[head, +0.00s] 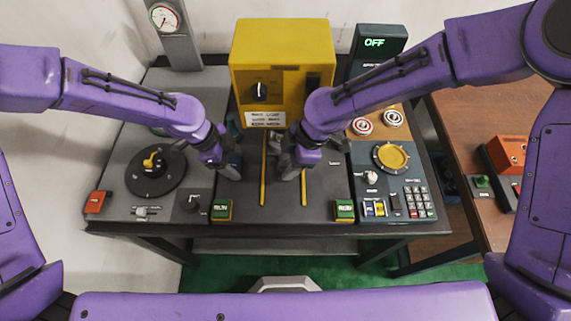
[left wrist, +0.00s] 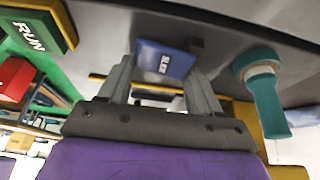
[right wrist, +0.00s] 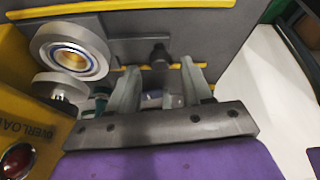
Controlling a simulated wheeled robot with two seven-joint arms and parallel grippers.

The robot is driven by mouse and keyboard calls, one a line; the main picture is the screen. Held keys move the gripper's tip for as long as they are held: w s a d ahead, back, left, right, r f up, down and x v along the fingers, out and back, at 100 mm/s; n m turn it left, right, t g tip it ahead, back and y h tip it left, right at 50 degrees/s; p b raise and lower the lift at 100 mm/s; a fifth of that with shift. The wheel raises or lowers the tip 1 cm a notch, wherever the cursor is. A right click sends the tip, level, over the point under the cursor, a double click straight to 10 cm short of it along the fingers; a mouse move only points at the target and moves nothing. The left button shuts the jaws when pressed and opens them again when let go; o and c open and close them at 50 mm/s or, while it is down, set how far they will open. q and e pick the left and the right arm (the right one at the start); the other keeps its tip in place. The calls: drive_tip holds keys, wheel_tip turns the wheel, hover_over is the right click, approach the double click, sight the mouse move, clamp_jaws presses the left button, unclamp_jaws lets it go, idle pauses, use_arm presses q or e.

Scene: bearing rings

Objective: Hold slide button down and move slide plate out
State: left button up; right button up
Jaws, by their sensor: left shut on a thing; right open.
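The blue slide button (left wrist: 163,60), with a white label, sits between the fingers of my left gripper (left wrist: 160,85) in the left wrist view. My left gripper (head: 232,170) is shut on it, left of the yellow rails in the head view. My right gripper (head: 289,170) is open between the rails. In the right wrist view, a dark knob (right wrist: 158,54) stands just beyond the open fingers of my right gripper (right wrist: 161,80). The knob seems to be on the grey slide plate (right wrist: 125,24); the plate's outline is partly hidden. I cannot tell whether a finger touches the knob.
A bearing ring (right wrist: 72,58) is beside my right gripper, near a yellow machine (head: 282,55). Two yellow rails, left (head: 264,175) and right (head: 303,188), run along the bench. Green RUN buttons (head: 222,210) (head: 344,209) sit at its front edge. A teal knob (left wrist: 264,95) stands near my left gripper.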

use_arm(q)
drive_tip(key=shift+s+f, duration=0.15)
use_arm(e)
drive_tip(key=shift+x, duration=1.05)
clamp_jaws()
drive_tip(key=shift+s, duration=0.1)
drive_tip(key=s, duration=1.5)
drive_tip(key=shift+a, duration=0.25)
unclamp_jaws()
